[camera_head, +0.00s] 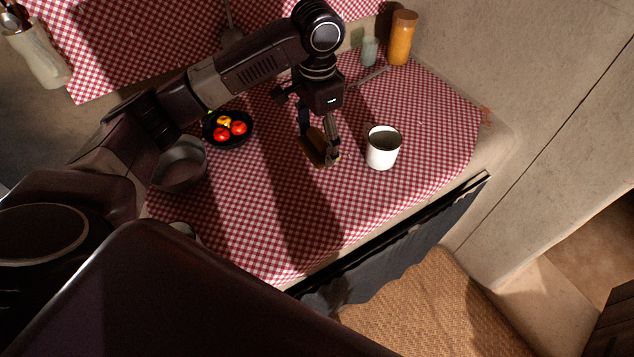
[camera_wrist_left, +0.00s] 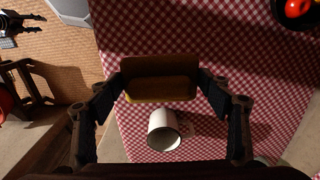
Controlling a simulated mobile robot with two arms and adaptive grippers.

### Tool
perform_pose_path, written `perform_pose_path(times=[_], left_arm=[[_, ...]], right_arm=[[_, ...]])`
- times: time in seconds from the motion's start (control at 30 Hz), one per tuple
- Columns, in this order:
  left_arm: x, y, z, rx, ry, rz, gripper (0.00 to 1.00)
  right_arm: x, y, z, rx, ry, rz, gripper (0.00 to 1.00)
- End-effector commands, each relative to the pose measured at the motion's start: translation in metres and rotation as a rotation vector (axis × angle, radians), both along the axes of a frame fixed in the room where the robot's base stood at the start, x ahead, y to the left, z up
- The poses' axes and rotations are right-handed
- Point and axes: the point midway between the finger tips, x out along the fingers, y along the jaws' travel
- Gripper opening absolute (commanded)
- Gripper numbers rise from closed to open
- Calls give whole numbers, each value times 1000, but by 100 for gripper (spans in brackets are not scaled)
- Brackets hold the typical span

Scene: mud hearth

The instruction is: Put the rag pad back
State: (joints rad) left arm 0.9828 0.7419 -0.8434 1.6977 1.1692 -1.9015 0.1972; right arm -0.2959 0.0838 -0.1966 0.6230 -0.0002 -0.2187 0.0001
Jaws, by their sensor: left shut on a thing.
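The rag pad (camera_wrist_left: 160,88) is a brown, block-like piece with a yellowish lower edge. My left gripper (camera_wrist_left: 162,82) is shut on it, one finger at each end. In the head view my left gripper (camera_head: 322,150) hangs over the checked cloth, with the brown pad (camera_head: 314,146) tilted between its fingers. The pad is just left of a white mug (camera_head: 382,151). I cannot tell whether the pad touches the cloth.
A dark bowl of red and yellow fruit (camera_head: 229,130) and a metal pot (camera_head: 181,165) stand to the left. An orange jar (camera_head: 402,38) and a pale glass (camera_head: 369,51) stand at the back. The cloth in front of the mug is clear up to the counter's front edge.

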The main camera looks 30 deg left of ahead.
Motion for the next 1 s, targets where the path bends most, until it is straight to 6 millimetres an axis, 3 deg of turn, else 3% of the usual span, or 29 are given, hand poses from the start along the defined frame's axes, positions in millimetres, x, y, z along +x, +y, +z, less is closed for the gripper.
perform_pose_path(times=[0.2,0.4,0.57,0.8,1.0], left_arm=[[-2,1,-59,3,4,2,49],[-1,1,-99,1,1,1,49],[0,0,-112,1,-2,2,49],[-1,0,-146,1,-1,1,49],[0,0,-153,1,-3,0,49]], right_arm=[[-5,1,8,0,7,2,40],[-6,1,12,1,9,4,40],[-7,3,12,3,10,3,40],[-7,8,16,8,10,2,40],[-7,8,16,8,10,2,40]])
